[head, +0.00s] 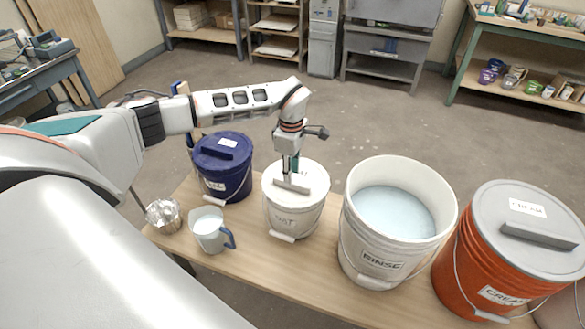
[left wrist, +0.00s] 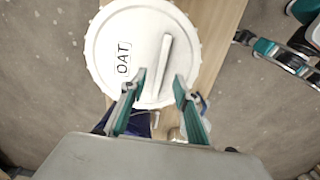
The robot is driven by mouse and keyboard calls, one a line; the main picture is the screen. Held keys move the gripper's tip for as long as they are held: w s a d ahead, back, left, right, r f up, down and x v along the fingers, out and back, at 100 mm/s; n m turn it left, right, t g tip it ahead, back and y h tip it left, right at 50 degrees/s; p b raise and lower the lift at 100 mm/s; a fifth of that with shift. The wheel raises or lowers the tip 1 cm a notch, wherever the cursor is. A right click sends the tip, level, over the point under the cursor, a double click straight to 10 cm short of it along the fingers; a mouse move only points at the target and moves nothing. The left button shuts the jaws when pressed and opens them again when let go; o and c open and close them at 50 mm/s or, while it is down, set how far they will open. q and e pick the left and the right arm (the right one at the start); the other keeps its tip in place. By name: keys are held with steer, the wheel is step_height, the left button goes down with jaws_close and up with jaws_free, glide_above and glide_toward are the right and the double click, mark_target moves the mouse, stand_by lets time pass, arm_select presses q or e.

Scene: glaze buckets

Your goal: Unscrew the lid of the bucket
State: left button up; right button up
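The white bucket (head: 292,212) stands on the wooden table with its lid (head: 312,174) on. The lid, labelled OAT, fills the upper middle of the left wrist view (left wrist: 112,40) and carries a raised bar handle (left wrist: 164,62). My left gripper (head: 291,176) points down over the lid. In the left wrist view its two teal fingers (left wrist: 161,78) are apart, one on each side of the bar, with visible gaps. Whether the fingertips touch the lid is unclear. Teal and black parts, apparently my right gripper (left wrist: 275,52), show at the right edge of that view, away from the bucket.
A blue lidded bucket (head: 222,170) stands left of the white one. An open RINSE bucket (head: 372,262) and an orange bucket with grey lid (head: 470,262) stand to the right. A jug (head: 208,232) and a metallic cup (head: 164,217) stand at the table's left front.

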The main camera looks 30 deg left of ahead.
arm_select(q)
steer(key=shift+f+b, duration=0.7)
steer(key=shift+f, duration=1.6)
steer(key=shift+c, duration=0.5)
jaws_close()
